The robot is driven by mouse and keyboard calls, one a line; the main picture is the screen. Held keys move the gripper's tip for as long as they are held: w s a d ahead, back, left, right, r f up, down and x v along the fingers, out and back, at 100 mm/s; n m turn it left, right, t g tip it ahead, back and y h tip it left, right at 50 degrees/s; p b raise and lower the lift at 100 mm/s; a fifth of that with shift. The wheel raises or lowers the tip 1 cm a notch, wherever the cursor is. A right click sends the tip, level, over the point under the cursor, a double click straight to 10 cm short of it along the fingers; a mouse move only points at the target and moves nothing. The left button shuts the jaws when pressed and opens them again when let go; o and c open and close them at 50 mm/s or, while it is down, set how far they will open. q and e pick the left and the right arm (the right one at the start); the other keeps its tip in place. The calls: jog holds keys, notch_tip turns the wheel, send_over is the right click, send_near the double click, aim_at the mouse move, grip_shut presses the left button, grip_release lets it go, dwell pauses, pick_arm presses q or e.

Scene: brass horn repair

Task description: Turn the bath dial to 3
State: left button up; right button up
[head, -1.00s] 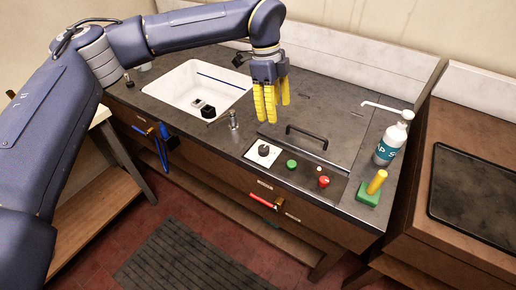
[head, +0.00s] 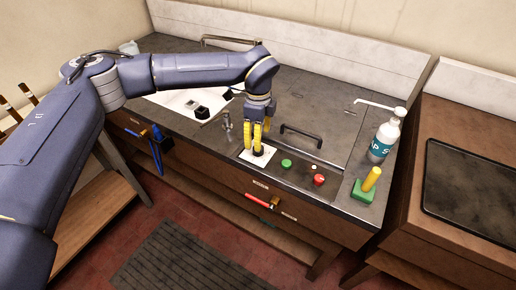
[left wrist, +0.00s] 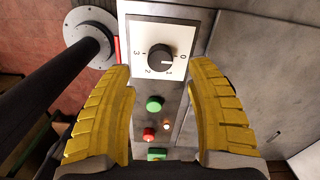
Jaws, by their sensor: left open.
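The bath dial is a dark round knob on a white square plate (head: 247,158), at the front of the counter. In the left wrist view the dial (left wrist: 153,60) shows whole, with the figures 0 to 3 around it; its pale mark appears to face the 0 and 1 side. My left gripper (head: 262,140) points down over the plate, its yellow fingers largely hiding the dial in the head view. Contact with the dial cannot be made out. My right gripper is not in view.
A green button (head: 286,163) and a red button (head: 319,180) lie right of the dial. A metal tap fitting (head: 226,122) stands close on its left. A black handle (head: 300,132) is behind.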

pick_arm(q)
jog(key=shift+f, duration=3)
grip_shut()
